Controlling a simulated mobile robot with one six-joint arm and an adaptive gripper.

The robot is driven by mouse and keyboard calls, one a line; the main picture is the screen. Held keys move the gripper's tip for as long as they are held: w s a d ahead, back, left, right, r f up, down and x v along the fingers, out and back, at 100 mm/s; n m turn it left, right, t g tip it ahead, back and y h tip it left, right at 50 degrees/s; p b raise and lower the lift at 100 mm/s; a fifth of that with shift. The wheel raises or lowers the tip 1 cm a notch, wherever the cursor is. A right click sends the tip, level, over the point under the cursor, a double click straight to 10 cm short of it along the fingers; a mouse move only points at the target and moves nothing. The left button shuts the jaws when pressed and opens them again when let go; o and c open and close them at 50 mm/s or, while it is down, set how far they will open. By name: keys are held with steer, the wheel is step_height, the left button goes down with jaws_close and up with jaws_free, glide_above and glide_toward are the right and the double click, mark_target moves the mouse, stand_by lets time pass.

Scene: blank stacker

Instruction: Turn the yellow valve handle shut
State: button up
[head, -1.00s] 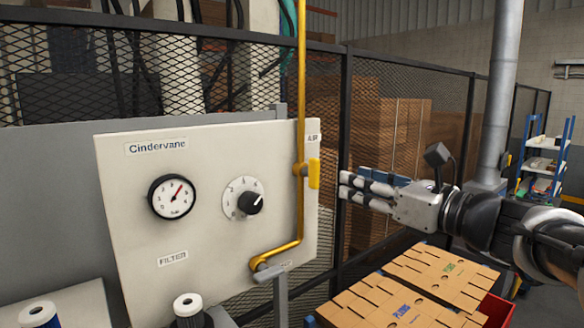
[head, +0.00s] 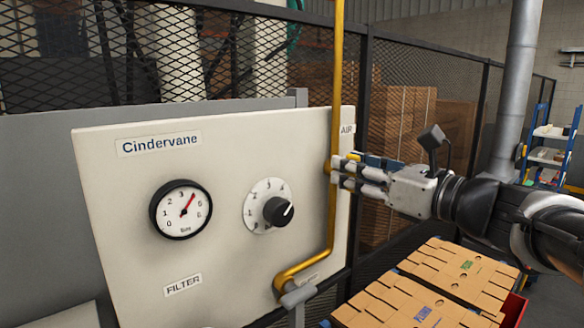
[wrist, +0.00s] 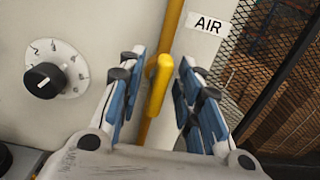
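The yellow valve handle (wrist: 158,84) stands in line with the yellow pipe (wrist: 171,30) on the white panel, beside the AIR label. In the head view the handle (head: 353,156) is mostly hidden by my gripper (head: 341,174), and the pipe (head: 338,80) runs down the panel's right side. In the wrist view my gripper (wrist: 160,82) is open, with one blue-padded finger on each side of the handle. Gaps show between the handle and both fingers, so it is not gripped.
The white Cindervane panel (head: 115,215) carries a pressure gauge (head: 181,210) and a black knob (head: 278,210). A mesh fence (head: 440,75) stands behind. Flat cardboard pieces (head: 455,270) lie below my arm. A shelf rack (head: 548,150) is at far right.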

steer(key=shift+w+a+f, duration=0.1)
steer(key=shift+w+a, duration=0.05)
steer(key=shift+w, duration=0.1)
steer(key=c, duration=0.4)
jaws_close()
steer(key=shift+b, duration=0.35)
steer(key=n+b, duration=0.3)
steer(key=shift+s+f, duration=0.1)
steer(key=shift+f, duration=0.1)
steer(key=n+b, duration=0.3)
steer(key=b, duration=0.1)
steer(key=shift+a+n, duration=0.1)
steer(key=shift+n, duration=0.2)
steer(key=n+b, duration=0.6)
steer(key=b, duration=0.1)
steer(key=shift+s+a+f, duration=0.1)
steer(key=shift+f, duration=0.1)
steer(key=shift+n+b, duration=2.15)
steer(key=shift+n, duration=0.55)
